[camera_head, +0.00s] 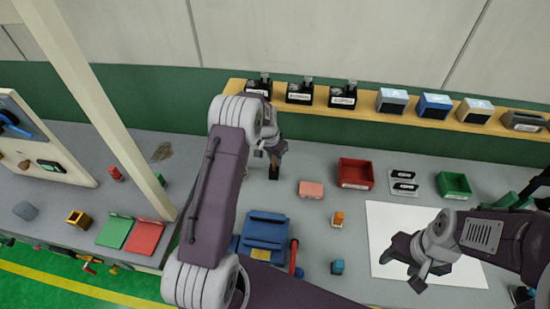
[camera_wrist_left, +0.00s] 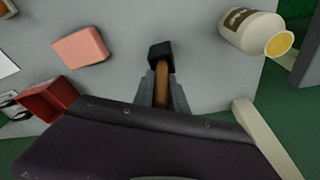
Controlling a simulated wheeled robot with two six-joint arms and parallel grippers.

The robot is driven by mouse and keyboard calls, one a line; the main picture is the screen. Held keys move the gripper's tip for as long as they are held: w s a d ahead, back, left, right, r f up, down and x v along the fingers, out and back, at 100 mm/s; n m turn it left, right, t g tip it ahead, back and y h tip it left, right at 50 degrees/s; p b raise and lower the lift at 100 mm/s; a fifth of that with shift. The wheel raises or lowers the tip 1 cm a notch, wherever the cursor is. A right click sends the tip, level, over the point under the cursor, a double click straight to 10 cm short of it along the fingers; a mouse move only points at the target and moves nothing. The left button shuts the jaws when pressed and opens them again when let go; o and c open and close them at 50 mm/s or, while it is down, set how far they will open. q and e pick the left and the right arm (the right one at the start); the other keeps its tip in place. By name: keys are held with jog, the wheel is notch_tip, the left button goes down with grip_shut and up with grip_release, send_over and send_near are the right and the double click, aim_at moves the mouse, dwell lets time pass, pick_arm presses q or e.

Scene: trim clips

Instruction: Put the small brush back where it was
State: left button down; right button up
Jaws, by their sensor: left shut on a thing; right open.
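The small brush (camera_wrist_left: 162,84) has a brown handle and a black block at its end. My left gripper (camera_head: 275,152) is shut on its handle, with the black end pointing away from the jaws in the left wrist view. In the head view the brush's dark end (camera_head: 274,173) hangs below the left gripper, over or at the grey bench; I cannot tell whether it touches. My right gripper (camera_head: 425,272) is open and empty over the white sheet (camera_head: 390,225) at the right.
A pink block (camera_head: 311,189) lies right of the brush, with a red bin (camera_head: 356,173) beyond it. A white bottle with a yellow top (camera_wrist_left: 252,30) is close by. A blue box (camera_head: 264,232) and orange block (camera_head: 338,218) are nearer. A shelf (camera_head: 370,107) runs behind.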

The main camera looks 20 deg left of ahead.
pick_arm(q)
jog(key=shift+s+f, duration=0.1)
jog(key=shift+f, duration=0.05)
jog(key=c, duration=1.3)
grip_release()
jog(key=shift+c, duration=0.2)
